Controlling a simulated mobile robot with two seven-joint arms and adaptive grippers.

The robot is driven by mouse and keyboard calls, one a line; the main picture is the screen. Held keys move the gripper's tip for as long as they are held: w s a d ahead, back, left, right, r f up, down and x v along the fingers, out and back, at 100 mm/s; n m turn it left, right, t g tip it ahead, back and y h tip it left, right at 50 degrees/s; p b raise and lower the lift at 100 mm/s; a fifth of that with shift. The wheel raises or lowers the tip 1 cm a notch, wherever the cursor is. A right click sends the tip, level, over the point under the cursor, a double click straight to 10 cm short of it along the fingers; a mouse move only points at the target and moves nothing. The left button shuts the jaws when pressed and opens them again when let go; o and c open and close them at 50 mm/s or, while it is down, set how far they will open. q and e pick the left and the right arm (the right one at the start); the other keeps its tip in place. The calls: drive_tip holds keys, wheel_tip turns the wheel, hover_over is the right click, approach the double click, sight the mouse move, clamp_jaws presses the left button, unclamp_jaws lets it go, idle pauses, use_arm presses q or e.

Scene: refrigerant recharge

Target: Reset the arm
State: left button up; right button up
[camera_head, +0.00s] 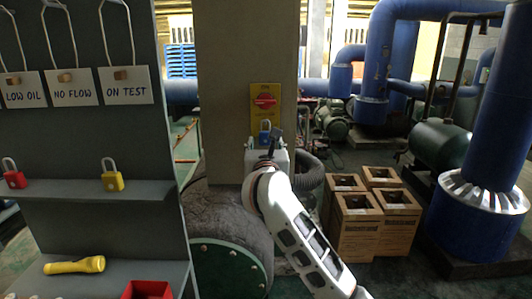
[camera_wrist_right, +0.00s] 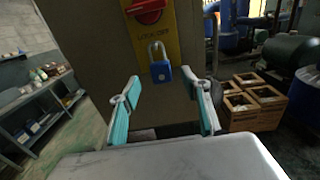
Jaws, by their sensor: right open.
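My right arm reaches in from the bottom of the head view, and its gripper (camera_head: 268,140) is in front of the grey column. In the right wrist view the gripper (camera_wrist_right: 165,105) has its two teal-padded fingers spread apart with nothing between them. A blue padlock (camera_wrist_right: 161,70) hangs beyond the fingertips, below the red switch on a yellow lockout plate (camera_wrist_right: 152,32). The same padlock (camera_head: 265,126) and yellow plate (camera_head: 265,98) show just above the gripper in the head view. My left gripper does not show.
A grey shelf (camera_head: 100,190) on the left carries a red padlock (camera_head: 14,176), a yellow padlock (camera_head: 112,177), a yellow flashlight (camera_head: 75,265) and a red bin (camera_head: 147,290). Hanging tags are above. Open cardboard boxes (camera_head: 357,225) stand right of my arm, near blue pipes (camera_head: 492,150).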

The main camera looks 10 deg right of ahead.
drive_tip(key=s+a, duration=0.1)
drive_tip(key=s, duration=0.5)
drive_tip(key=s+d+f+n+t+h, duration=0.4)
drive_tip(key=s+d+f+n, duration=0.35)
drive_tip(key=n, duration=0.25)
drive_tip(key=s+a+f+n+g+y, duration=0.1)
drive_tip(key=s+a+f+n+y, duration=0.1)
drive_tip(key=s+f+n+y, duration=0.4)
drive_tip(key=s+a+f+n+g+y, duration=0.1)
drive_tip(key=s+a+f+n+y, duration=0.15)
drive_tip(key=f+n, duration=0.65)
drive_tip(key=s+a+f+n+g+y, duration=0.1)
drive_tip(key=s+a+f+n+y, duration=0.25)
drive_tip(key=f+n, duration=0.4)
drive_tip(key=s+d+f+n+g+h, duration=0.1)
drive_tip(key=s+d+f+n+g, duration=0.2)
drive_tip(key=s+f, duration=0.5)
drive_tip(key=s+d+f+n+g, duration=0.3)
drive_tip(key=s+f+n, duration=0.4)
drive_tip(key=f, duration=0.6)
drive_tip(key=shift+s+f+g+h, duration=0.25)
drive_tip(key=shift+s+g+h, duration=0.15)
drive_tip(key=shift+g, duration=0.5)
drive_tip(key=shift+w, duration=0.1)
